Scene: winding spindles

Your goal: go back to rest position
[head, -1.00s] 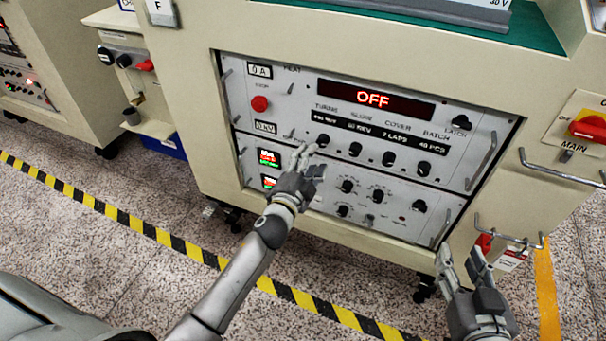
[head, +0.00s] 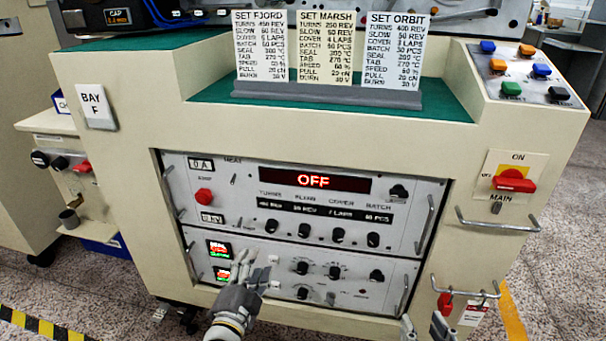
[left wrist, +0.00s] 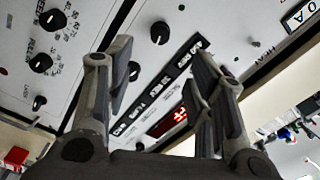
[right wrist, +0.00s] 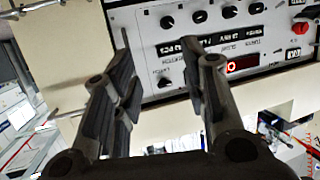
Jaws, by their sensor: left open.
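My left gripper (head: 258,275) is in front of the lower panel of the machine, near its left part. Its fingers are apart and empty; they also show in the left wrist view (left wrist: 160,65), with panel knobs and labels beyond them. My right gripper (head: 425,328) is at the bottom edge of the head view, in front of the machine's lower right, and only its finger ends show there. In the right wrist view its fingers (right wrist: 165,65) are apart with nothing between them. The upper panel's display (head: 315,181) reads OFF in red.
The cabinet carries a row of knobs (head: 338,235), a red button (head: 203,196) and metal handles (head: 515,222). A red main switch (head: 515,181) is at right. Three printed setting cards (head: 325,50) stand on the green top. Yellow-black floor tape (head: 40,326) lies at lower left.

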